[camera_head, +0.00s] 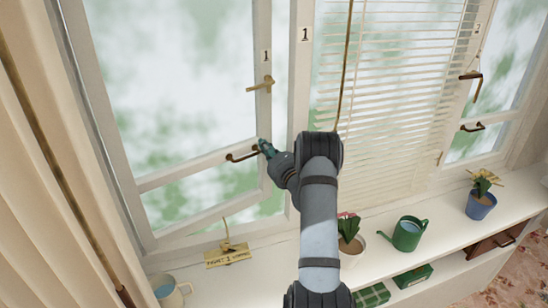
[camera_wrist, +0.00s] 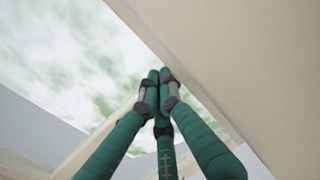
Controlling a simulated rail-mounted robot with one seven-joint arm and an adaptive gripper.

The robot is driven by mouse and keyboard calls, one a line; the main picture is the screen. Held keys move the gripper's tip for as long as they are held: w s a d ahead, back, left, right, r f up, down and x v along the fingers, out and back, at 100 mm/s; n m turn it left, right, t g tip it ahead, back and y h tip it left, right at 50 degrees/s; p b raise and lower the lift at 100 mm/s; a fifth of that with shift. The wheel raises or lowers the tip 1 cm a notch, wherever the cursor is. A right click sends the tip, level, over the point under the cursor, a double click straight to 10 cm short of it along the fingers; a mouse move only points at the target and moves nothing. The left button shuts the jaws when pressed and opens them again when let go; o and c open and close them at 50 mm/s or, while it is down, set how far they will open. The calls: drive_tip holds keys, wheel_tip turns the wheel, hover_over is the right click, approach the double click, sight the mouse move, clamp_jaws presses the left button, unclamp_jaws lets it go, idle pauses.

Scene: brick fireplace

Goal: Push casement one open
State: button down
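Casement one (camera_head: 266,110) is the left window sash, with a "1" label and a brass catch handle (camera_head: 262,85) on its right stile. It stands ajar, with a strip of outdoors showing between the stile and the white post (camera_head: 301,80), also marked "1". A dark pull handle (camera_head: 240,156) is on its cross rail. My gripper (camera_head: 265,147) is at the stile, near the right end of that pull handle. In the wrist view my gripper (camera_wrist: 160,77) has its teal fingers drawn together with nothing visible between them. I cannot tell whether the tips touch the sash.
A brass stay (camera_head: 227,236) with a paper note (camera_head: 227,256) is at the sill below. A cream mug (camera_head: 169,291), a potted flower (camera_head: 350,237), a green watering can (camera_head: 407,234) and a blue pot (camera_head: 480,205) stand along the shelf. A blind (camera_head: 395,80) hangs right. A curtain (camera_head: 40,190) hangs left.

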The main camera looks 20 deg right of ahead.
drive_tip(key=s+d, duration=0.1)
drive_tip(key=s, duration=1.1)
drive_tip(key=shift+w, duration=0.15)
drive_tip(key=w, duration=1)
drive_tip(key=shift+a, duration=0.45)
drive_tip(key=shift+w, duration=0.15)
